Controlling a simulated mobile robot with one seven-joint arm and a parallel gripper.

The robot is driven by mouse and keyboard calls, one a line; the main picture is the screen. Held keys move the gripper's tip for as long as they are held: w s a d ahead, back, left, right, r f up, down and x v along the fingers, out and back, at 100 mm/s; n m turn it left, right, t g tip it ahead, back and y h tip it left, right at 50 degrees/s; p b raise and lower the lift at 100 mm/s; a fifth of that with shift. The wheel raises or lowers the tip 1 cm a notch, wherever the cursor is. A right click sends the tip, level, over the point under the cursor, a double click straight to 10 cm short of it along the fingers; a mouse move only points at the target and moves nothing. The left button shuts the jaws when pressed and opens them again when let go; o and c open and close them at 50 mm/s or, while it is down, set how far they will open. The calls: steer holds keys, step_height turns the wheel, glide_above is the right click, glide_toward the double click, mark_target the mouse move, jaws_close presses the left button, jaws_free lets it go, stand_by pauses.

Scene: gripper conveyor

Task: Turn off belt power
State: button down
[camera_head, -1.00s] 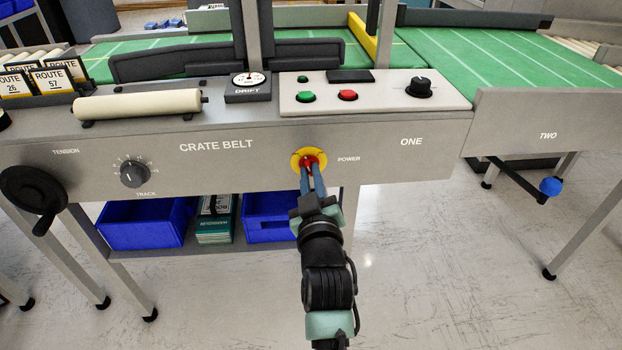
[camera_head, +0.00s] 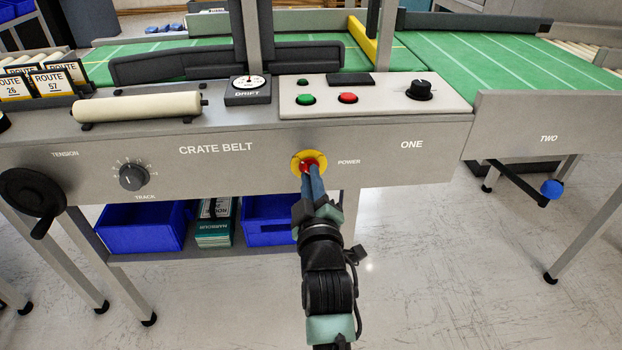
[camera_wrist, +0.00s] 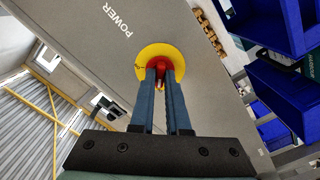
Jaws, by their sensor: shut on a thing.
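The power switch is a red knob on a round yellow plate (camera_head: 309,161), on the front panel of the crate belt, left of the word POWER. My gripper (camera_head: 311,173) reaches up to it from below and is shut on the red knob (camera_head: 308,158). In the wrist view, both blue fingers (camera_wrist: 162,78) flank the red knob (camera_wrist: 160,65) in front of the yellow plate. The fingers hide much of the knob, so its exact angle is hard to tell.
Above the panel is a control box (camera_head: 380,97) with green and red buttons and a black knob. A track dial (camera_head: 133,177) and a black crank (camera_head: 33,192) are at left. Blue bins (camera_head: 143,227) sit on the shelf below. The floor at right is clear.

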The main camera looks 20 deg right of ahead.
steer(key=c, duration=0.9)
jaws_free()
steer(key=p+v, duration=0.3)
steer(key=v, duration=1)
